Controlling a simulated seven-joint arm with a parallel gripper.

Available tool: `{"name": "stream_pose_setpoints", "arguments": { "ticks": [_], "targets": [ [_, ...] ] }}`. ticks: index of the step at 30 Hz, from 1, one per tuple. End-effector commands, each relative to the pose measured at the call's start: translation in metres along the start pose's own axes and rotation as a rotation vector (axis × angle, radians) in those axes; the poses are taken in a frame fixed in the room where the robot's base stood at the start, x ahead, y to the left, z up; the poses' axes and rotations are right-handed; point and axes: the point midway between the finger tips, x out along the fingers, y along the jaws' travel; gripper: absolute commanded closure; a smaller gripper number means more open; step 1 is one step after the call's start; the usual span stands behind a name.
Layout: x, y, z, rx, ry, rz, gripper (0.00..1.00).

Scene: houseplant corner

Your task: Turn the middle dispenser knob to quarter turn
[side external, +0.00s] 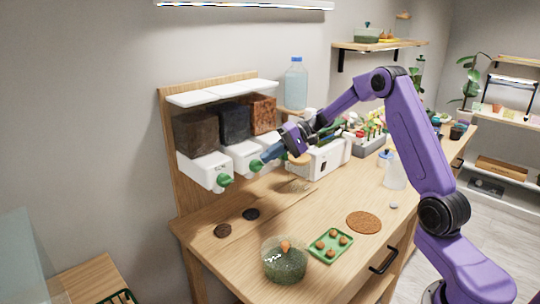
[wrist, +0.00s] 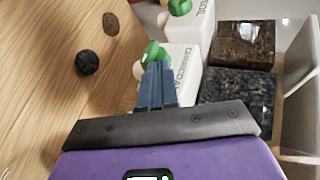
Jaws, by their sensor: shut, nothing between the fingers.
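The dispenser has white boxes on a wooden back panel (side external: 165,140). The middle dispenser knob (side external: 256,165) is green, on the box marked charcoal (wrist: 185,62). In the wrist view the middle knob (wrist: 151,52) shows just beyond my fingertips, its lower part hidden by them. My gripper (side external: 264,158) has blue fingers shut together, with nothing between them, and the tips are at or very near the middle knob. The fingers also show in the wrist view (wrist: 154,68). I cannot tell whether they touch it, nor its exact turn angle. The right knob is hidden behind my gripper.
The left green knob (side external: 225,180) is close by, on the soil box. A brown patch (side external: 222,230) and a dark patch (side external: 251,214) lie on the table below. A glass terrarium (side external: 284,262), green tray (side external: 331,245) and cork mat (side external: 364,222) stand nearer the front.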

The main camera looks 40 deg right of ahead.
Motion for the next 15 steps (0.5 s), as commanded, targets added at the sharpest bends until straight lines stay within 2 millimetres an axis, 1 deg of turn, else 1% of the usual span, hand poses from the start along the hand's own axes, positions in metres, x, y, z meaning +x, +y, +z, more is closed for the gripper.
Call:
{"name": "stream_pose_setpoints", "arguments": {
  "ticks": [7, 15],
  "targets": [
    [-0.001, -0.003, 0.0, -0.001, 0.0, 0.001, 1.0],
    [-0.006, -0.012, 0.0, -0.002, 0.0, 0.001, 1.0]
  ]
}}
